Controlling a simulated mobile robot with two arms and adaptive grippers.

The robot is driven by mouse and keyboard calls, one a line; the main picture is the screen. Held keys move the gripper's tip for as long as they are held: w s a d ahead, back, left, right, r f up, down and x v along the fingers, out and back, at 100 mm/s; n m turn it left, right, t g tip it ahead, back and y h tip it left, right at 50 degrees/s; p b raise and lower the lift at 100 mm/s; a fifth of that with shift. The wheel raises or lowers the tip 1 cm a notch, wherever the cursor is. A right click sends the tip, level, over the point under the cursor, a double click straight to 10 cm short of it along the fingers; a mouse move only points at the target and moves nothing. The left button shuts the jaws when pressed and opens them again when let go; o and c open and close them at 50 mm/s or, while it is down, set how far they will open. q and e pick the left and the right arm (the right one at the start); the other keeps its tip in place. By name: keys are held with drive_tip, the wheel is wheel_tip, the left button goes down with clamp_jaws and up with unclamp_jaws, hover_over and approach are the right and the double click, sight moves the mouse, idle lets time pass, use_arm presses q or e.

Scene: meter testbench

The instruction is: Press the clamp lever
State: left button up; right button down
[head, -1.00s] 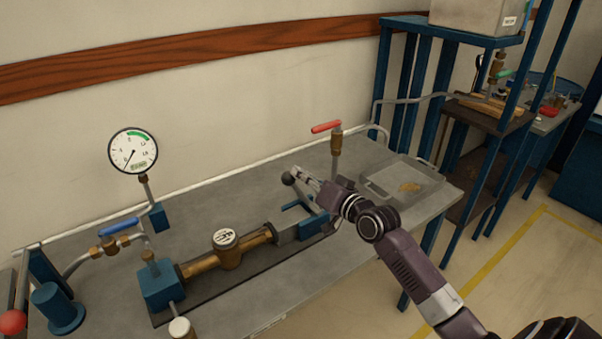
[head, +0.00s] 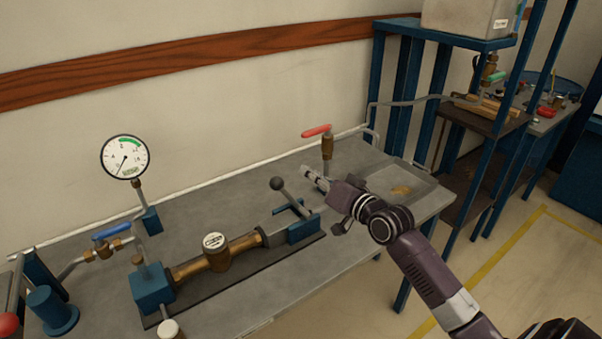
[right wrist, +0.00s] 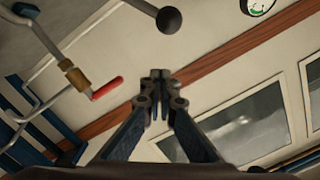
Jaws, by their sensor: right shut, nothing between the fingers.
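The clamp lever (head: 289,194) is a grey rod with a dark ball knob (head: 276,184), tilted up and left from the blue clamp block (head: 303,230) on the bench. The knob also shows at the top of the right wrist view (right wrist: 169,19). A brass meter body (head: 216,252) lies in line with the clamp. My right gripper (head: 306,171) is shut and empty, to the right of the knob and apart from it. Its closed fingers show in the right wrist view (right wrist: 160,82). My left gripper is not in view.
A red-handled valve (head: 317,131) stands just behind my right gripper. A shallow grey tray (head: 425,186) lies at the bench's right end. A pressure gauge (head: 125,157) and a blue-handled valve (head: 112,231) stand at the left. The front of the bench (head: 285,290) is clear.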

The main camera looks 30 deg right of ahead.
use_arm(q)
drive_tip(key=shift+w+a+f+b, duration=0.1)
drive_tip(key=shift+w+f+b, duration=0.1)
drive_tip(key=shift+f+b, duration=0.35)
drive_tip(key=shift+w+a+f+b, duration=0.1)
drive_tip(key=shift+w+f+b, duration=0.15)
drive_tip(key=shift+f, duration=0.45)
use_arm(e)
drive_tip(key=s, duration=0.6)
drive_tip(key=shift+r, duration=0.4)
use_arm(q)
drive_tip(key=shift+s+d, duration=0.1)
